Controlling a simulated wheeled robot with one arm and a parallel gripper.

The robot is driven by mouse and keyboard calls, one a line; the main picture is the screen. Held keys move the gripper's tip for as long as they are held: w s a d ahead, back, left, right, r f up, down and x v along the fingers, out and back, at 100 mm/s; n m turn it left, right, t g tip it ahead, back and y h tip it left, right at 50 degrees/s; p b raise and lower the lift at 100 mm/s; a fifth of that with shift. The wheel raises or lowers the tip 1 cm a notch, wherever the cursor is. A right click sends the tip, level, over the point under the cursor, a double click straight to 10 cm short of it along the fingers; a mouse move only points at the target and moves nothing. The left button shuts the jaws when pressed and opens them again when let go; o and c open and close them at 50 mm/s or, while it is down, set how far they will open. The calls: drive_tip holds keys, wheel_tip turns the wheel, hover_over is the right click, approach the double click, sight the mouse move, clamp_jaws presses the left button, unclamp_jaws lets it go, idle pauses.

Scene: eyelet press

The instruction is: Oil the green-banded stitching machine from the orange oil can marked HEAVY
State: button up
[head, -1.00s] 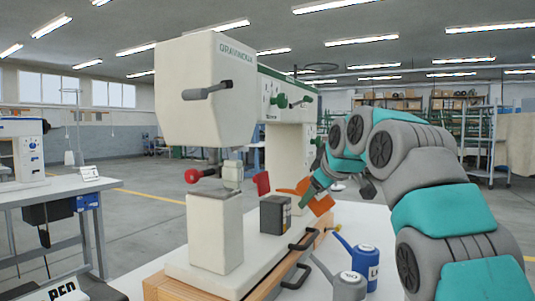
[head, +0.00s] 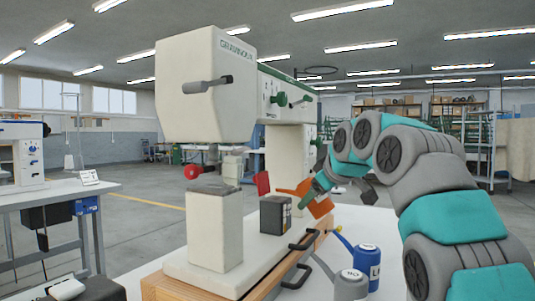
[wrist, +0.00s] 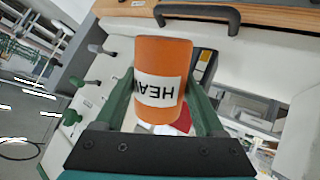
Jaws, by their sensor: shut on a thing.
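The orange oil can (wrist: 162,80) is between the two green fingers of my gripper (wrist: 165,100) in the wrist view, and they are shut on it. Its white label shows "HEA", upside down in that picture; the rest curves out of sight. In the head view the can (head: 321,207) looks tilted, beside the machine's right side, partly covered by my gripper (head: 318,187). The stitching machine (head: 205,95) is cream, with a green band along its upper arm (head: 285,77). I cannot tell whether the can touches the machine.
A blue can (head: 367,266) and a grey can (head: 349,286) stand on the white table to the right. A dark box (head: 276,215) sits on the machine's base. Black handles (head: 297,275) stick out from the wooden edge. Another machine stands on a table (head: 60,192) at left.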

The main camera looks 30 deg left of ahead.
drive_tip(key=shift+f, duration=0.15)
drive_tip(key=shift+r, duration=0.2)
drive_tip(key=shift+r+p, duration=1.7)
drive_tip(key=shift+r, duration=0.2)
